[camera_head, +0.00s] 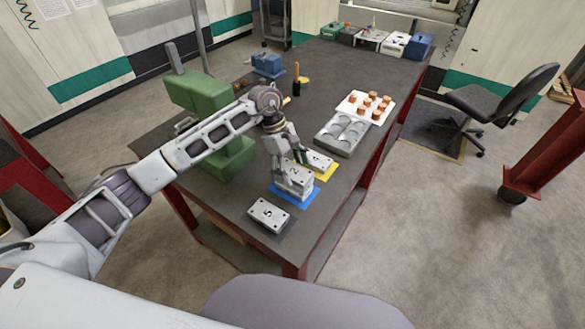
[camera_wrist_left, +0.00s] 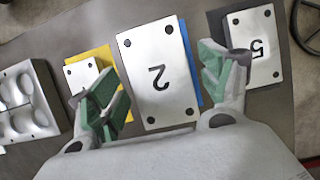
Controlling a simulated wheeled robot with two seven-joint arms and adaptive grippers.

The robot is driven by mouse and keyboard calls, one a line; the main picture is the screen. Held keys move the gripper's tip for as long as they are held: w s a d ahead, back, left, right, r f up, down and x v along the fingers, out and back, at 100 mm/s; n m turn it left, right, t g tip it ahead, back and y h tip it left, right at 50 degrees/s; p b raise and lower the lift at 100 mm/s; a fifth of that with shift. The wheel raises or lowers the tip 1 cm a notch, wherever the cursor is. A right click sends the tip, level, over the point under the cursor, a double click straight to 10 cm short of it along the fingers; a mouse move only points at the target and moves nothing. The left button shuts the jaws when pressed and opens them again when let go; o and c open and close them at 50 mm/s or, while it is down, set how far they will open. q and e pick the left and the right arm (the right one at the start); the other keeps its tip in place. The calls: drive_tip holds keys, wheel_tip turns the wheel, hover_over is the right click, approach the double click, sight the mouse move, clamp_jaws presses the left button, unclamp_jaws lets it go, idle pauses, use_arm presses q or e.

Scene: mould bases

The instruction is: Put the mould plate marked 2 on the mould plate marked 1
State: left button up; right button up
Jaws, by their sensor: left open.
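The mould plate marked 2 (camera_wrist_left: 158,82) is a pale metal plate with a dark hole near each corner. It is over the blue mat (camera_head: 313,194) and shows in the head view as a thick block (camera_head: 297,184). The mould plate on the yellow mat (camera_head: 328,172) is beside it (camera_head: 319,160); in the left wrist view it is partly hidden by a finger (camera_wrist_left: 78,74), and its mark is hard to read. My left gripper (camera_head: 288,163) is open above the plate marked 2, one finger toward each long side. Contact cannot be told. My right gripper is out of view.
A plate marked 5 (camera_head: 268,213) lies on a dark mat near the table's front edge. A grey tray with round hollows (camera_head: 342,133) and a white board with copper-coloured pieces (camera_head: 353,103) stand behind. A green machine (camera_head: 205,95) stands left, near my arm.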

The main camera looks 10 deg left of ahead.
use_arm(q)
drive_tip(key=shift+r, duration=0.1)
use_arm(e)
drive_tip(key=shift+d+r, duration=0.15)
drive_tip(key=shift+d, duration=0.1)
use_arm(q)
drive_tip(key=shift+r, duration=0.15)
drive_tip(key=b+v, duration=0.2)
drive_tip(key=v, duration=0.9)
drive_tip(key=shift+a+r, duration=0.3)
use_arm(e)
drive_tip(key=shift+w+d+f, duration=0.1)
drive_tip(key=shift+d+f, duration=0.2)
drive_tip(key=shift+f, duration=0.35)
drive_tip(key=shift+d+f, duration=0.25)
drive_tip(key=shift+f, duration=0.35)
use_arm(q)
drive_tip(key=shift+w, duration=0.1)
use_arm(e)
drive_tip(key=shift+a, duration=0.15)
